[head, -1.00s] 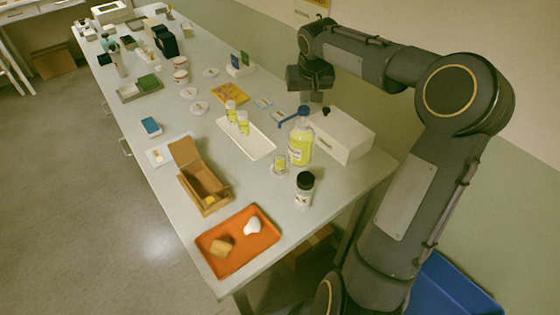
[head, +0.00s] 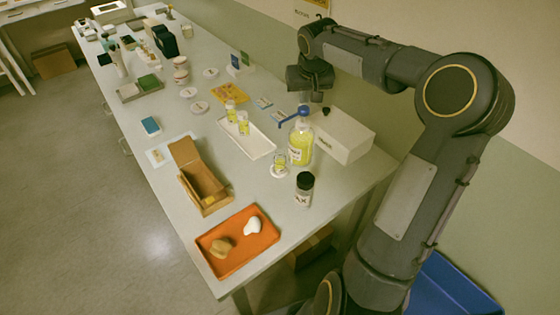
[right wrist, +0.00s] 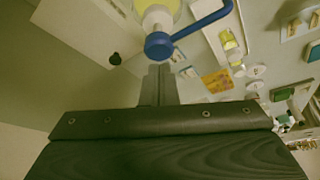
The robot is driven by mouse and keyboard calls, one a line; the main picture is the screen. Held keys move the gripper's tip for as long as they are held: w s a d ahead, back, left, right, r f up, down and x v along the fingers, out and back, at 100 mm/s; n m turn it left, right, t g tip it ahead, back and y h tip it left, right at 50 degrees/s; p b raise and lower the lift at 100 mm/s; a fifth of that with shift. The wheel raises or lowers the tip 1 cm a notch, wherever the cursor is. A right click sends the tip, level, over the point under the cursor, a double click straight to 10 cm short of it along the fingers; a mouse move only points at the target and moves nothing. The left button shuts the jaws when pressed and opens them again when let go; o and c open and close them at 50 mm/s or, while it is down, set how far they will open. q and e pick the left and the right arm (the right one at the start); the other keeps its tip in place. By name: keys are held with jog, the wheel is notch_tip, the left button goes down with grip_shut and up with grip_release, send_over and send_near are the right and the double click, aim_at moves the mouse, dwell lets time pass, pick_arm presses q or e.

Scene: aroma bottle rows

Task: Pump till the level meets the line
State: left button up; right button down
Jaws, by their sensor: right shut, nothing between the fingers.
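A clear bottle of yellow liquid (head: 300,148) with a pale label stands upright near the table's right edge. Its blue pump head (head: 304,111) has a spout reaching left; the blue pump also shows in the right wrist view (right wrist: 158,45). A small clear glass with yellow liquid (head: 280,160) stands on a white round base just left of the bottle. Its line and exact level are too small to read. My right gripper (head: 317,97) is shut and empty, close to the pump head; contact cannot be told. Its fingers show in the right wrist view (right wrist: 156,85). My left gripper is out of view.
A white box (head: 345,137) stands right behind the bottle. A white tray (head: 262,147) with yellow-filled vials lies to the left. A black-capped jar (head: 304,189), an open brown carton (head: 203,188) and an orange tray (head: 238,258) are nearer the front.

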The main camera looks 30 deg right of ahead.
aim_at(304, 108)
jog(key=shift+f+b, duration=1.25)
jog(key=shift+f, duration=0.3)
jog(key=shift+r+p, duration=1.1)
jog(key=shift+r, duration=0.3)
jog(key=shift+r, duration=0.2)
notch_tip(304, 108, up, 6)
jog(key=p, duration=0.4)
jog(key=shift+f+p, duration=0.15)
jog(key=shift+p, duration=0.25)
